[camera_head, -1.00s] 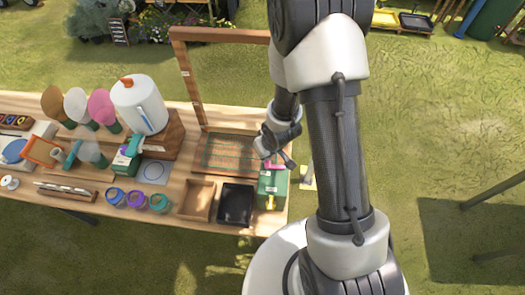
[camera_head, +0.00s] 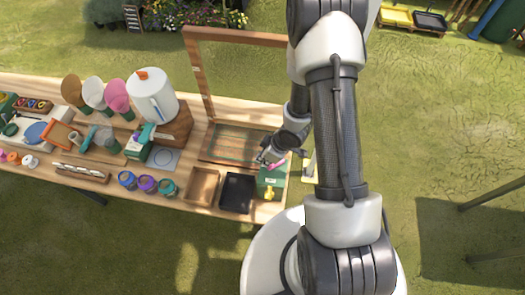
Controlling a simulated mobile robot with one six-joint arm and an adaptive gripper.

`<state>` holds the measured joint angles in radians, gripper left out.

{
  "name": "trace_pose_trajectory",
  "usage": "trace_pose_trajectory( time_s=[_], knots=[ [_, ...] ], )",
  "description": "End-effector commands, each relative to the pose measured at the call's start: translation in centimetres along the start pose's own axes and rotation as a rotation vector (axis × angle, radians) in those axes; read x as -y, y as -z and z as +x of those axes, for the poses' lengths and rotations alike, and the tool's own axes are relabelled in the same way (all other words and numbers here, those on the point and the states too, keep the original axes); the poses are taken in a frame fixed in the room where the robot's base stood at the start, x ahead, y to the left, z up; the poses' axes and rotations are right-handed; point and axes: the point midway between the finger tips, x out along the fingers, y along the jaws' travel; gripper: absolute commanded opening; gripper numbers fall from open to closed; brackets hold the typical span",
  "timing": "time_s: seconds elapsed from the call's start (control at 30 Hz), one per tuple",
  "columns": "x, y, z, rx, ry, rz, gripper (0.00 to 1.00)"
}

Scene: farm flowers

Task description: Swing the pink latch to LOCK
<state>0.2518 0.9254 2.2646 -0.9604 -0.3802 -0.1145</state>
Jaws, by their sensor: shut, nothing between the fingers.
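The green box (camera_head: 271,182) stands at the right end of the wooden table. A pink latch (camera_head: 277,166) shows as a small strip at the box's top, partly covered by my gripper. A yellow part (camera_head: 269,194) is on the box's front. My gripper (camera_head: 266,158) is shut and empty, low over the box's top edge, right at the pink latch. I cannot tell whether it touches the latch. Any LOCK marking is too small to read or hidden.
A black tray (camera_head: 237,193) and a wooden tray (camera_head: 202,186) stand left of the box. A wooden frame (camera_head: 198,80) rises behind. Several coloured jars (camera_head: 147,183) and a white pitcher (camera_head: 152,97) are further left.

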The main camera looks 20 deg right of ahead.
Motion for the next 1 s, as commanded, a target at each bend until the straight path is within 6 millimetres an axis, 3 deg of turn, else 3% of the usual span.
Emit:
trace_pose_trajectory(
  time_s=[0.17, 1.0],
  knots=[
    [0.4, -0.3, -0.2, 0.001, 0.038, -0.100, 0.00],
    [-1.2, -0.6, -0.2, 0.001, 0.034, -0.092, 0.00]
  ],
)
